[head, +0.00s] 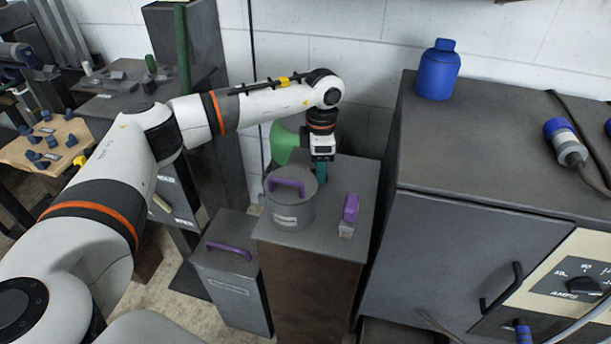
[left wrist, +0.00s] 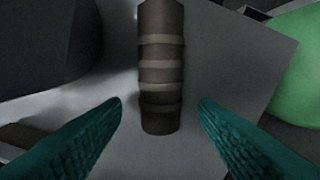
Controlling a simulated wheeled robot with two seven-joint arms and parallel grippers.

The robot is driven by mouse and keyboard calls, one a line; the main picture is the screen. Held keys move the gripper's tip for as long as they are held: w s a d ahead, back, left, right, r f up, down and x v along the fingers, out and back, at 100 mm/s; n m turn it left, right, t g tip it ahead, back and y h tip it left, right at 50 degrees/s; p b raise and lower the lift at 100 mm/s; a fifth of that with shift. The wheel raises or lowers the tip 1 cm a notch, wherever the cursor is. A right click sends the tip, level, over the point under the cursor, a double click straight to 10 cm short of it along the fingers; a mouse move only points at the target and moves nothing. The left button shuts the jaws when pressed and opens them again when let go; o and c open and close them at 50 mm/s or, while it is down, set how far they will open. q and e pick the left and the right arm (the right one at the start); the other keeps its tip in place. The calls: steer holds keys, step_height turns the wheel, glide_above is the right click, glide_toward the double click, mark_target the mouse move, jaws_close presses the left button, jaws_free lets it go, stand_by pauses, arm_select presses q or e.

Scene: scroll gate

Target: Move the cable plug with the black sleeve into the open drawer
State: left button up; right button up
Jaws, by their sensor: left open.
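My left gripper (head: 321,178) is open, low over the back of the pedestal top (head: 340,230), behind a grey lidded pot. In the left wrist view, a dark ribbed cylinder (left wrist: 161,90) lies between the two spread teal fingers. It looks like the black-sleeved part of a cable plug; its upper end runs out of the picture. A gap shows between it and each finger. In the head view it is hidden by the pot and the gripper. I cannot make out an open drawer for certain. My right gripper is not in view.
The grey pot (head: 290,208) and a purple-topped block (head: 349,215) stand on the pedestal. A bin with a purple handle (head: 231,270) is beside it. At right, a cabinet (head: 480,235) bears a blue bottle (head: 438,70) and a blue-grey plug (head: 566,143). A green object (head: 283,146) is behind.

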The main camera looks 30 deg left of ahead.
arm_select(q)
steer(key=shift+f, duration=0.9)
steer(key=c, duration=1.1)
jaws_close()
steer(key=shift+r, duration=0.15)
